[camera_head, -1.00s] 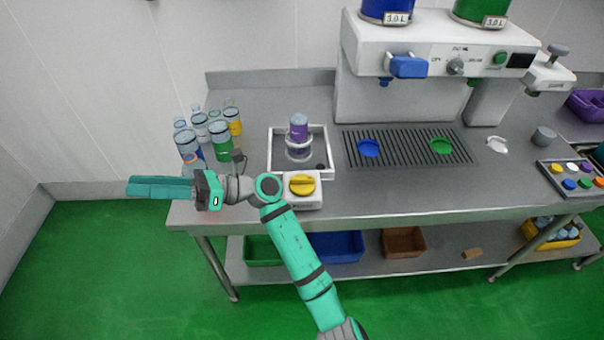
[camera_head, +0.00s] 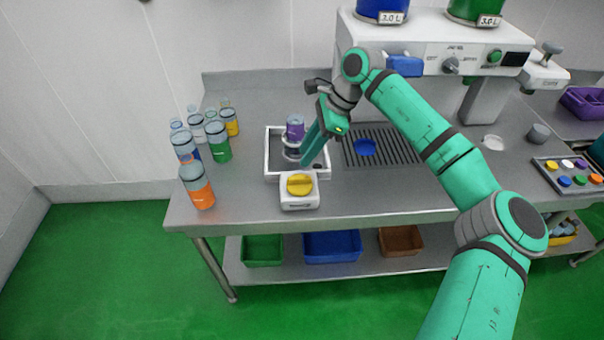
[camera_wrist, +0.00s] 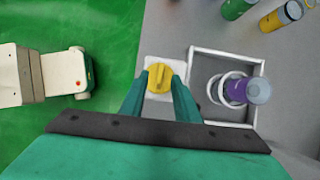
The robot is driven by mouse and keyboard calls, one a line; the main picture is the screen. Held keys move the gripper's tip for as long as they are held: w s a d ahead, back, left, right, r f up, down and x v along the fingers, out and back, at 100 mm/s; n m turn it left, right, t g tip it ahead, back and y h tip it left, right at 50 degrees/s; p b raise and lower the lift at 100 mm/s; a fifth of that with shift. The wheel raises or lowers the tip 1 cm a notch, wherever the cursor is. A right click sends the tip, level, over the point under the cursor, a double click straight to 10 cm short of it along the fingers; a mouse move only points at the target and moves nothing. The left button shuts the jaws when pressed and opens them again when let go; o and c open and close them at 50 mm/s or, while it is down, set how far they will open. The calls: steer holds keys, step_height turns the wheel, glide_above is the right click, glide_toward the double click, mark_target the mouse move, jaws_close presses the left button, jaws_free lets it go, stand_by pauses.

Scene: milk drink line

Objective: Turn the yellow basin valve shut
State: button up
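The yellow basin valve (camera_head: 300,184) is a round knob with a raised ridge on a white block (camera_head: 299,203) at the table's front edge. It also shows in the wrist view (camera_wrist: 160,78), ridge running up and down the picture. My gripper (camera_head: 307,162) points down toward the valve, just behind and above it. In the wrist view my gripper (camera_wrist: 161,84) is open and empty, one finger at each side of the knob in the picture. I cannot tell whether the fingers touch it. A white-rimmed basin (camera_head: 268,160) stands behind, holding a purple-banded bottle (camera_head: 295,128) in a ring.
Several bottles stand at the left, an orange one (camera_head: 201,190) nearest the front. The dispenser (camera_head: 440,55) and its drip grate (camera_head: 395,150) are to the right. A button panel (camera_head: 567,176) is at far right. The table front between valve and panel is mostly clear.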

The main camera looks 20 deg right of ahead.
mark_target(300, 178)
steer(key=shift+h, duration=0.4)
steer(key=x, duration=0.3)
steer(key=d+x, duration=0.1)
steer(key=x, duration=0.2)
steer(key=d+x, duration=0.1)
steer(key=x, duration=0.2)
steer(key=shift+s+a+f, duration=0.1)
steer(key=shift+s+f, duration=0.05)
steer(key=shift+f, duration=0.45)
jaws_close()
